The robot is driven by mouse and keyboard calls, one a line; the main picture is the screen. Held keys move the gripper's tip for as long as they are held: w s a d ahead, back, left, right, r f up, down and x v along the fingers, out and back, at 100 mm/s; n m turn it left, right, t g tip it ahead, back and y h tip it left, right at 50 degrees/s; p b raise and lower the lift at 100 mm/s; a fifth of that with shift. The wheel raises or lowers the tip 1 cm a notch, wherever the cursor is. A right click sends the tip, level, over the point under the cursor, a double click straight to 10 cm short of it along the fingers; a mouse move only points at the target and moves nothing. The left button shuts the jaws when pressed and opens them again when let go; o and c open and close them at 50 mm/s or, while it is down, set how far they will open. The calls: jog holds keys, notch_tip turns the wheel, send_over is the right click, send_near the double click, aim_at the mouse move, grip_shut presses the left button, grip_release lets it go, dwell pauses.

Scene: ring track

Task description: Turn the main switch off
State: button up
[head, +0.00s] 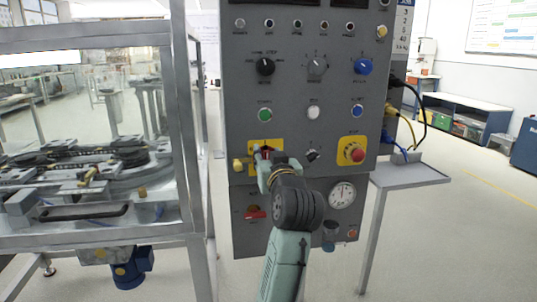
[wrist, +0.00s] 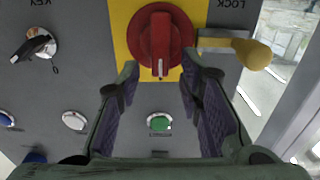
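The main switch is a red rotary knob (wrist: 161,38) on a yellow plate (wrist: 121,18) on the grey control panel (head: 295,90). In the wrist view its grip bar stands vertical, with a white mark at its lower end; the lettering there appears upside down. In the head view the red knob (head: 266,150) is mostly hidden behind my gripper (head: 265,160). My gripper also shows in the wrist view (wrist: 160,72), open and empty. Its two purple-padded fingers are apart, with the knob just beyond and between their tips. I cannot tell whether they touch it.
A brass-coloured lock piece (wrist: 250,52) sticks out right beside the switch in the wrist view. A red emergency button (head: 354,152), a black key switch (head: 313,155) and a green button (head: 265,114) are nearby. A framed glass enclosure (head: 95,130) stands left of the panel.

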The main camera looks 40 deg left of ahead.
jog(key=shift+c, duration=0.3)
grip_shut()
dwell(0.3)
